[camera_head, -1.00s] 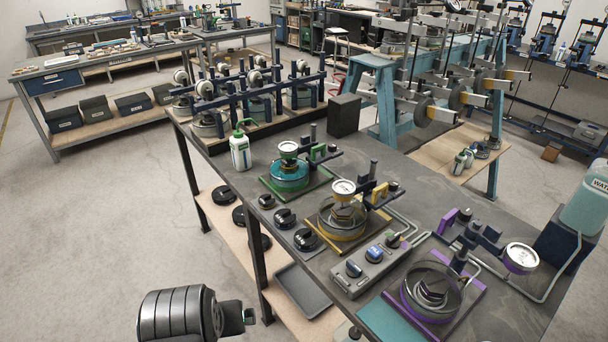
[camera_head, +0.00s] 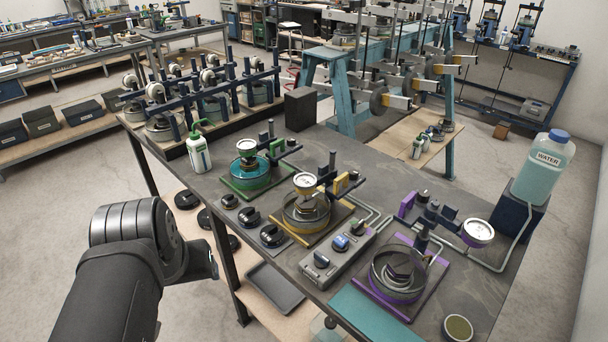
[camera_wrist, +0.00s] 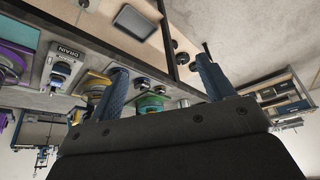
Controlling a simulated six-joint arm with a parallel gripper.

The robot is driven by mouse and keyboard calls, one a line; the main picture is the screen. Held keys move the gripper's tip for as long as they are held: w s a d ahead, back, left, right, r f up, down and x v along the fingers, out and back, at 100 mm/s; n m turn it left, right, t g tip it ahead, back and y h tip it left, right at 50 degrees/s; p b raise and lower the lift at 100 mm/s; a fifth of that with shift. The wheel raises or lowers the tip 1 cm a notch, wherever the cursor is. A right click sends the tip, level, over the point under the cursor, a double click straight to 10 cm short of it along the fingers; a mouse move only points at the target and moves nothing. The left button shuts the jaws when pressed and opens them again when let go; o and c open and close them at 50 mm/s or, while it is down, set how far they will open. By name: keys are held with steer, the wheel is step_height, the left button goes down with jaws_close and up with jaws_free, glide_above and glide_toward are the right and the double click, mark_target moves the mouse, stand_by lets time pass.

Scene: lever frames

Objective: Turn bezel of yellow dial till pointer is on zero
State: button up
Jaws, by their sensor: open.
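The yellow dial (camera_head: 305,181) has a white round face and stands over a round cell on a yellow-edged base (camera_head: 311,222), in the middle of the bench. Its pointer is too small to read. A yellow block (camera_head: 338,188) sits on the post beside it. My gripper (camera_head: 212,262) is off the bench's front left edge in the head view, apart from the dial. In the wrist view, the two blue fingers of my gripper (camera_wrist: 160,85) are spread with nothing between them. The yellow unit (camera_wrist: 93,92) shows there partly behind the left finger.
A green unit (camera_head: 248,178) stands left of the yellow one and a purple unit (camera_head: 397,275) right of it. A control box with knobs (camera_head: 338,252), black knobs (camera_head: 249,217) and a white bottle (camera_head: 199,152) are close by. A water bottle (camera_head: 544,168) stands at right.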

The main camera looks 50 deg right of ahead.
steer(key=w+d+r+m+g, duration=0.1)
steer(key=w+d+r+m, duration=0.1)
steer(key=w+d+r, duration=0.45)
step_height(320, 180, up, 7)
steer(key=m+g+y, duration=0.2)
steer(key=m+g, duration=0.1)
steer(key=m, duration=0.1)
glide_above(305, 179)
step_height(305, 179, down, 17)
steer(key=shift+s, duration=0.1)
steer(key=c, duration=1)
steer(key=shift+m, duration=1.4)
